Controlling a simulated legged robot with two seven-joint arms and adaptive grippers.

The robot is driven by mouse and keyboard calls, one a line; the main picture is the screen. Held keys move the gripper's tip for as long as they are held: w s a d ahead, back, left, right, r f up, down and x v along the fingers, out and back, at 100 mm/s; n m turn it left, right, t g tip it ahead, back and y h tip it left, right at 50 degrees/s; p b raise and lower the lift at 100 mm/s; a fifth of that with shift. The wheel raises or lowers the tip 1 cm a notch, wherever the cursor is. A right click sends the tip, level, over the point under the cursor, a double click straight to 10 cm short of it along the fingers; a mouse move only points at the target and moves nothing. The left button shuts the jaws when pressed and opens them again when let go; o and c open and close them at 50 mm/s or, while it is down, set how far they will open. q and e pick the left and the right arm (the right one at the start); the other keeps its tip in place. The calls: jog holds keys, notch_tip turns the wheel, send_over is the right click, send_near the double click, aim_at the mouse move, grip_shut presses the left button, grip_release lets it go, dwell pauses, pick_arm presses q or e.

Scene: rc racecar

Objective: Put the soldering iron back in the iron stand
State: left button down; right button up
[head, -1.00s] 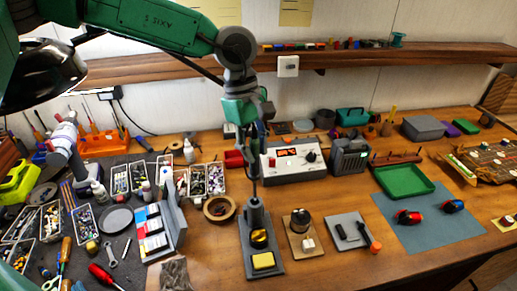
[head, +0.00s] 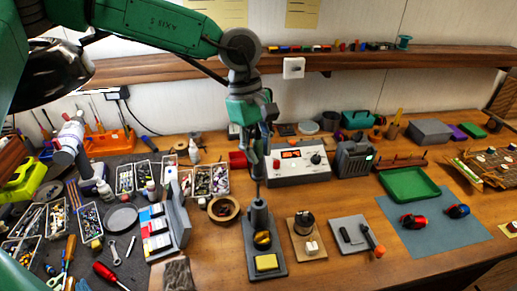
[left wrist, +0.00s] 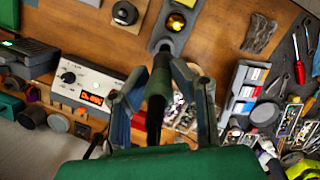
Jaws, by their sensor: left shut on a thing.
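My left gripper (head: 259,152) is shut on the soldering iron (head: 258,172), which hangs upright, tip down. In the left wrist view the dark iron handle (left wrist: 157,92) sits between the two fingers. The iron stand (head: 278,243) is on the wooden bench directly below, with a grey holder, a brass cleaning ball and a yellow sponge (head: 266,262). The iron's lower end is at the mouth of the holder; I cannot tell how far inside it is. The stand (left wrist: 163,38) shows beyond the iron in the left wrist view. My right gripper is not in view.
A soldering station (head: 298,165) stands behind the stand. A tape roll (head: 223,208) and a case of drawers (head: 172,222) are to the left. A shelf (head: 330,62) runs behind.

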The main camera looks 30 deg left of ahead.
aim_at(261, 177)
pick_arm(q)
jog(key=shift+d, duration=0.15)
dwell(0.3)
jog(key=shift+f+b, duration=0.35)
jog(key=shift+f, duration=2.55)
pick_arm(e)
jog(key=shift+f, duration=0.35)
pick_arm(q)
jog(key=shift+s+d+f, duration=0.1)
jog(key=shift+d+f, duration=0.15)
jog(key=shift+f, duration=0.45)
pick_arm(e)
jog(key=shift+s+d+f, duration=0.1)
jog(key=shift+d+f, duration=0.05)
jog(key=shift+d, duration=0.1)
pick_arm(q)
jog(key=shift+f, duration=0.4)
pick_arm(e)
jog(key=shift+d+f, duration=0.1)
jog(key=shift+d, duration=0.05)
pick_arm(q)
jog(key=c, duration=1.3)
grip_release()
